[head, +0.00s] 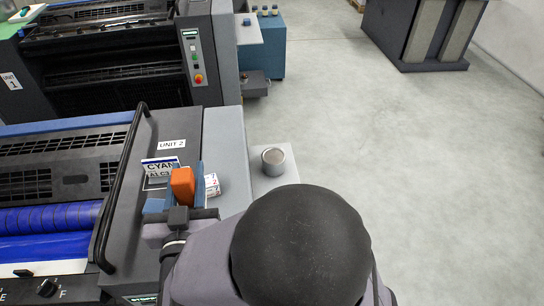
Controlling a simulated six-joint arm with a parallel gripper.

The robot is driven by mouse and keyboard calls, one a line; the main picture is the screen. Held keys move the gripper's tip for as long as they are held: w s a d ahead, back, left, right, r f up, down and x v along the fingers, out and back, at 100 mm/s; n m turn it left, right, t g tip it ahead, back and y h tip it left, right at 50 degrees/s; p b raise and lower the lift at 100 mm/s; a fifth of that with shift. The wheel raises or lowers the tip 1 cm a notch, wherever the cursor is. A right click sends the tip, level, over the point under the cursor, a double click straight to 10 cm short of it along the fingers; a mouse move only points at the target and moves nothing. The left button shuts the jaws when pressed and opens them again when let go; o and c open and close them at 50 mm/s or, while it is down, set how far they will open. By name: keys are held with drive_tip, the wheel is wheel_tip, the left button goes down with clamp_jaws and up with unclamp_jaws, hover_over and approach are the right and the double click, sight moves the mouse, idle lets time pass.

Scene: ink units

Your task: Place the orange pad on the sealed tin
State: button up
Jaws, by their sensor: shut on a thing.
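The orange pad (182,186) is a small upright block held in my gripper (181,192), which is shut on it between blue fingers. It is over the dark top of the unit marked UNIT 2, left of the tin. A round grey tin (273,161) stands upright on a pale ledge to the right, apart from my gripper. Its top looks flat and greyish-pink; I cannot tell its lid clearly. Part of the pad's lower end is hidden by my gripper.
A white and blue CYAN label or pack (160,168) and small white boxes (212,186) lie close around the pad. A black bar handle (122,180) rises at the left. The pale ledge (262,184) has bare room around the tin. Open floor lies to the right.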

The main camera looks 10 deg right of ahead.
drive_tip(key=w+f+y+b, duration=0.1)
drive_tip(key=w+f+b, duration=0.2)
drive_tip(key=w+b, duration=1.55)
drive_tip(key=w+d+n+p, duration=0.1)
drive_tip(key=w+d+p, duration=0.25)
drive_tip(key=w, duration=0.75)
drive_tip(key=h+b, duration=0.1)
drive_tip(key=b, duration=0.6)
hover_over(272, 149)
drive_tip(key=shift+m, duration=0.4)
drive_tip(key=shift+w+d+f, duration=0.1)
drive_tip(key=shift+f, duration=12.8)
